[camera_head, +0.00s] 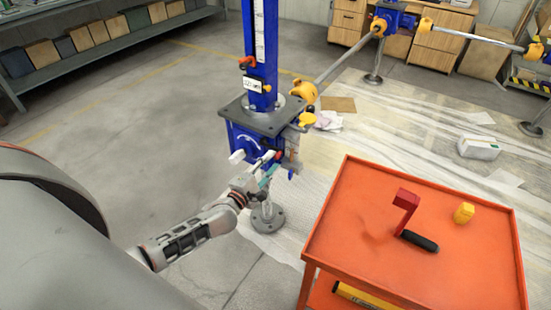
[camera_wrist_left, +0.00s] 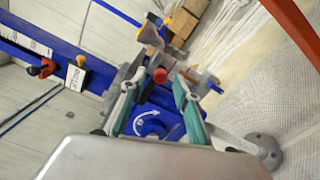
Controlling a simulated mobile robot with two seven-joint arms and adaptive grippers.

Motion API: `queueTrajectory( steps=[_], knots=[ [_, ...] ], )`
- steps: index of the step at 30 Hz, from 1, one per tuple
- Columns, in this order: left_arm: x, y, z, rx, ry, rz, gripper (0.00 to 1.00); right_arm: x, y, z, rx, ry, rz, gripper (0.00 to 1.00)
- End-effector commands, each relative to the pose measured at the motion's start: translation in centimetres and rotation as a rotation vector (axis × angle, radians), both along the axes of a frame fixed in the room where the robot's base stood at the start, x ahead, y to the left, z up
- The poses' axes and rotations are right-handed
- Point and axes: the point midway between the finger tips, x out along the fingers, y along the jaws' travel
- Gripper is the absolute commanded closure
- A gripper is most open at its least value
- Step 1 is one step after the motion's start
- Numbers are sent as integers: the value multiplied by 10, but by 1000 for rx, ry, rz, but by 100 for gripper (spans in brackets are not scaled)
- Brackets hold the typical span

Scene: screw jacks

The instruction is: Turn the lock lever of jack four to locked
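A blue jack (camera_head: 245,140) with a grey top plate stands in the centre of the head view, its round foot on the floor. A small red end (camera_head: 277,155), apparently the lock lever's, shows at its front by my left gripper (camera_head: 266,167). In the left wrist view, the teal fingers of this gripper (camera_wrist_left: 160,88) are apart, with a red knob (camera_wrist_left: 160,75) between and just beyond them, and no clear contact. A curved white arrow (camera_wrist_left: 146,122) marks the blue housing. I cannot read the jack's number. My right gripper is not in view.
An orange cart (camera_head: 345,220) stands close on the right, carrying a red-headed tool with a black handle (camera_head: 417,241) and a yellow piece (camera_head: 464,213). A metal shaft (camera_head: 348,60) runs from the jack to another blue jack (camera_head: 391,18). The floor at left is clear.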

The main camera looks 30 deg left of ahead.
Motion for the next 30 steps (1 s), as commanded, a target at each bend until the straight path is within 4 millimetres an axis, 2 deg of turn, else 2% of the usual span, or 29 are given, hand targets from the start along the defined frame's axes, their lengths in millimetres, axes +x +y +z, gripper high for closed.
queueTrajectory(
  steps=[1,6,12,18,30],
  knots=[
    [-12,0,-2,-1,4,-1,69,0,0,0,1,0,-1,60],
    [-45,3,-2,0,2,-1,69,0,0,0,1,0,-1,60],
    [-72,6,-1,0,1,0,69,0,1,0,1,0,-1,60],
    [-83,6,0,0,-1,0,69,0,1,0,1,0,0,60],
    [-83,6,0,0,-1,0,69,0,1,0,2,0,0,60]
  ],
)
